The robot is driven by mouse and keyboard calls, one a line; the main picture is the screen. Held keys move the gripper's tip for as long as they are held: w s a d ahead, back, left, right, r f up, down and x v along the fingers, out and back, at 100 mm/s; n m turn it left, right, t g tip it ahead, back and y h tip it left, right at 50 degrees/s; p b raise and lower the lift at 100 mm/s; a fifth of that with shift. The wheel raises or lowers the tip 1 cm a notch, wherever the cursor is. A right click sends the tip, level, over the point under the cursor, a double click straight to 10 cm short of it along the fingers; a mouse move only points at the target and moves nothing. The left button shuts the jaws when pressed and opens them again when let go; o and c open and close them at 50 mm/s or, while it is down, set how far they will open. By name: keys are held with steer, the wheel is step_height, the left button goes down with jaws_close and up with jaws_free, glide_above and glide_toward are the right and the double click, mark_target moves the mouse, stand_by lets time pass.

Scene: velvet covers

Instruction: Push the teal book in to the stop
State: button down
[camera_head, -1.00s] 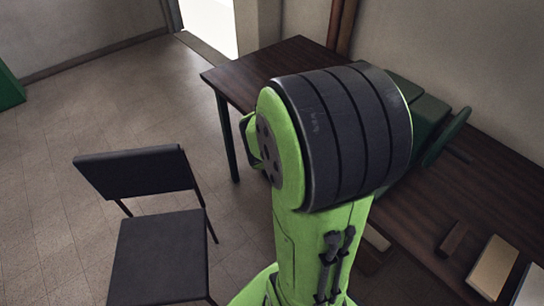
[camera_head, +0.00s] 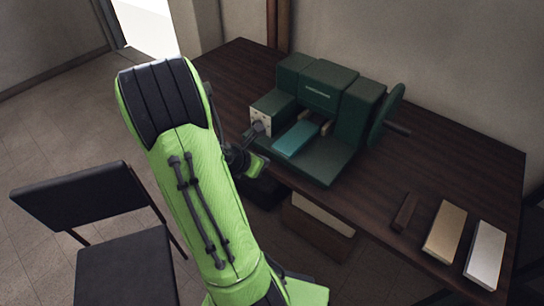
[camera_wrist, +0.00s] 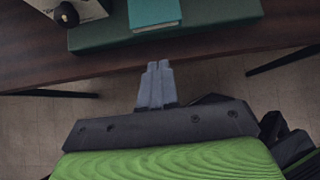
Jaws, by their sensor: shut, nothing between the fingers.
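The teal book (camera_head: 296,138) lies on the bed of a dark green machine (camera_head: 325,172), its inner end between the machine's upper blocks. Its near end (camera_wrist: 154,12) shows at the top of the wrist view and sticks out over the bed. My gripper (camera_wrist: 158,66) is shut and empty. In the wrist view its fingertips point toward the book's near end, with a gap between them and the bed's front edge. In the head view my arm hides part of the gripper, left of the machine. The book's far end and the stop cannot be made out.
The machine stands on a dark wooden table (camera_head: 450,178) with a handwheel (camera_head: 386,115) at its right. A small brown block (camera_head: 405,211), a tan book (camera_head: 445,231) and a white book (camera_head: 486,254) lie at the right. A black chair (camera_head: 85,195) stands left.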

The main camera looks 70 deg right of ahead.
mark_target(280, 154)
steer(key=d, duration=0.1)
steer(key=s+d, duration=0.1)
steer(key=d, duration=0.1)
steer(key=s+d+f, duration=0.1)
steer(key=shift+s+d+f, duration=0.1)
steer(key=shift+d, duration=0.3)
